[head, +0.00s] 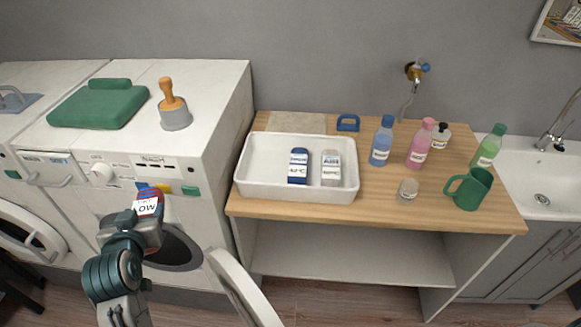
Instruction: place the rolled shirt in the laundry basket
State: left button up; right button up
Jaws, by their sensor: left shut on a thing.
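My left gripper (146,220) is shut on a small rolled shirt (150,194), red and blue with a white lettered label. It holds the roll up in front of the washing machine, left of the laundry basket and apart from it. The gripper hides the roll's lower part. The white laundry basket (296,193) stands on the wooden worktop. Inside it lie a dark blue roll (299,160) and a grey roll (330,162), side by side, both labelled. The basket's left part is empty. My right gripper is not in view.
The white washing machine (215,90) has its round door (240,285) open below. A green folded thing (98,104) and a wooden-handled grey tool (173,112) stand on top. Bottles, including a blue one (382,142), a small jar (408,189) and a green mug (472,190) stand right of the basket.

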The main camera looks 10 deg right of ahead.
aim_at(263, 171)
jog(key=k+l, duration=0.1)
jog(key=l, duration=0.45)
jog(key=k+l, duration=0.1)
jog(key=l, duration=0.45)
jog(key=k+l, duration=0.1)
jog(key=l, duration=0.45)
jog(key=k+l, duration=0.1)
jog(key=l, duration=0.45)
